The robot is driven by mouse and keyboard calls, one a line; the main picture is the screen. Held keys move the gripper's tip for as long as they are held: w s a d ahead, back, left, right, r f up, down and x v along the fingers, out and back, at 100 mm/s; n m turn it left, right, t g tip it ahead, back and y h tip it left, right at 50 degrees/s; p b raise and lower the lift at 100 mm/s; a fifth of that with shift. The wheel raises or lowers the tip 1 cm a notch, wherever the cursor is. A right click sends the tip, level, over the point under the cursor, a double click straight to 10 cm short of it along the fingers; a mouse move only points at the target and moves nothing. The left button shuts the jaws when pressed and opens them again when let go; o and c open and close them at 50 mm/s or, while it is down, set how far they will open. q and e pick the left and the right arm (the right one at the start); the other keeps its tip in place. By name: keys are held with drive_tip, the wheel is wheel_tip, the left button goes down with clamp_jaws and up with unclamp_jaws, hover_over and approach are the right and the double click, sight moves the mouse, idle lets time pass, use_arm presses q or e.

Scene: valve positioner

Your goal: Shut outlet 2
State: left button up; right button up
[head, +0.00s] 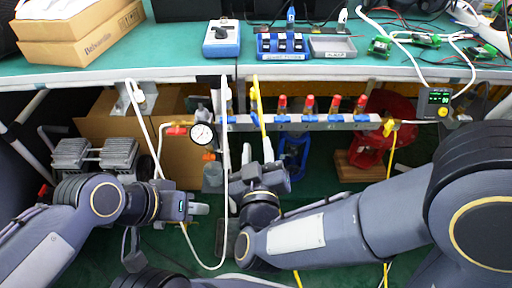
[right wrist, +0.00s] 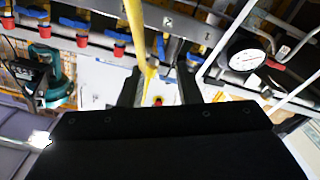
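Below the bench edge runs a grey manifold bar (head: 300,123) with a row of blue valve handles (head: 309,118) under red-capped outlets (head: 308,104). They also show upside down in the right wrist view, as red caps (right wrist: 118,51) and blue handles (right wrist: 75,22). My right gripper (head: 268,152) is below the bar's left part, pointing up. In the right wrist view its fingers (right wrist: 158,92) stand apart, with a yellow hose (right wrist: 135,30) crossing near them. My left gripper (head: 203,209) is low on the left, away from the bar.
A pressure gauge (head: 202,135) and red-handled valve (head: 176,131) sit left of the bar. White hose (head: 224,190) and yellow hose (head: 262,120) hang close to my right gripper. A small display box (head: 438,101) is at right. The bench (head: 180,62) overhangs the bar.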

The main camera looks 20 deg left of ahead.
sight(256, 123)
drive_tip(key=shift+b+x, duration=0.75)
drive_tip(key=shift+x, duration=3.1)
drive_tip(key=shift+s+f, duration=0.1)
drive_tip(key=shift+f, duration=0.05)
clamp_jaws()
